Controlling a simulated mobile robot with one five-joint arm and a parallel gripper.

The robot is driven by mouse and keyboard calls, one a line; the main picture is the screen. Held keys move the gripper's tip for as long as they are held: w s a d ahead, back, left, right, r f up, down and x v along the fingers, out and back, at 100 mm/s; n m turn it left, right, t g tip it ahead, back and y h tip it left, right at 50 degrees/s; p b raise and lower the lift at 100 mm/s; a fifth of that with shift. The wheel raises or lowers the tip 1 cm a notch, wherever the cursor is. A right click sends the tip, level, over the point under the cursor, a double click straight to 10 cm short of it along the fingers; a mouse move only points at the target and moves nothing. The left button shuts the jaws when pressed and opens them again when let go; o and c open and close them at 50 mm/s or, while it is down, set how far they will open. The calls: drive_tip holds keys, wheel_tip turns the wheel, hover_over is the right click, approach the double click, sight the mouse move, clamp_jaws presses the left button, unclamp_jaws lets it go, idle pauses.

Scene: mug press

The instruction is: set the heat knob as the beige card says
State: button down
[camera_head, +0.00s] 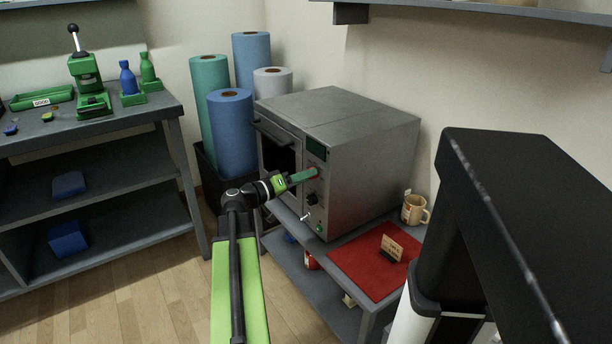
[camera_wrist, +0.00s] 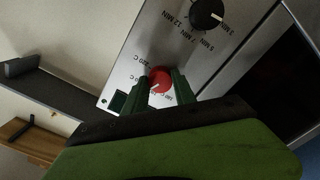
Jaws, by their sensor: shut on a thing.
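The red heat knob (camera_wrist: 159,80) is on the front panel of the grey oven (camera_head: 345,140). In the wrist view its white pointer mark and some temperature labels around it show, partly hidden by my fingers. My gripper (camera_wrist: 161,88) is shut on the red knob, with one green finger on each side. In the head view my gripper (camera_head: 313,173) reaches the panel below the dark display. The beige card (camera_head: 391,247) stands in a dark holder on the red mat (camera_head: 350,262), right of the oven. Its writing is too small to read.
A black timer knob (camera_wrist: 207,13) with minute labels is on the same panel, near the heat knob. A beige mug (camera_head: 414,209) stands behind the mat. Rolls of film (camera_head: 231,135) stand left of the oven. A green press (camera_head: 88,85) is on the left bench.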

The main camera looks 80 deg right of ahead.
drive_tip(key=n, duration=0.4)
drive_tip(key=shift+n, duration=0.3)
drive_tip(key=c, duration=1)
unclamp_jaws()
drive_tip(key=v, duration=1.7)
drive_tip(key=shift+w+a, duration=0.1)
drive_tip(key=shift+a, duration=0.1)
